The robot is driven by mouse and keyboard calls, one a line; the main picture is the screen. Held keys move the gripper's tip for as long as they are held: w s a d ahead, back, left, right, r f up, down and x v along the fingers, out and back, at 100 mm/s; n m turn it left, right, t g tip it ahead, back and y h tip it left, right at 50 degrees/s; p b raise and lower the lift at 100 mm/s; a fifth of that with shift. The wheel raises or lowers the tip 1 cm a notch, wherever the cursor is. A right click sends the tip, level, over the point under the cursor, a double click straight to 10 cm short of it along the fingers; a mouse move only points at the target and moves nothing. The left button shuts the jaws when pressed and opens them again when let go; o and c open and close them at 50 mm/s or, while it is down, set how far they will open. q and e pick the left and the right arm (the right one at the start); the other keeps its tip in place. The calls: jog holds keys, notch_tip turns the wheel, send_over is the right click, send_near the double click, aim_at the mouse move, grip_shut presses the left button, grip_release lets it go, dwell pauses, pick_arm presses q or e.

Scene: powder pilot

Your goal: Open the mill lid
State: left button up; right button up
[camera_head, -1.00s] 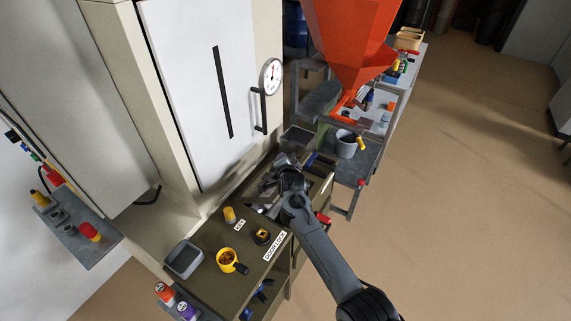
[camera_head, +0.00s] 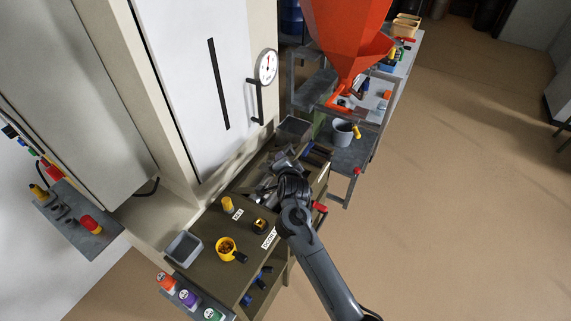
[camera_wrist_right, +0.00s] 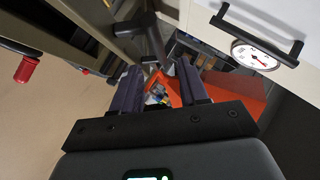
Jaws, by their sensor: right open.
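My right arm reaches in from the lower right in the head view, and its gripper (camera_head: 272,178) is over the far end of the olive-brown bench (camera_head: 218,267). In the right wrist view the gripper (camera_wrist_right: 158,82) is open, with two dark fingers apart and nothing held between them. A dark bar-like handle (camera_wrist_right: 152,38) shows just beyond the fingertips, on the left side of the gap; I cannot tell whether it touches. I cannot clearly single out the mill lid; my gripper and arm cover that end of the bench. My left gripper is not in view.
A white cabinet door (camera_head: 185,75) with a dark handle (camera_head: 257,102) and a round gauge (camera_head: 266,66) stands behind the bench. An orange-red hopper (camera_head: 345,40) stands farther back.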

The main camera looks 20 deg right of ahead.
jog(key=shift+v, duration=1.1)
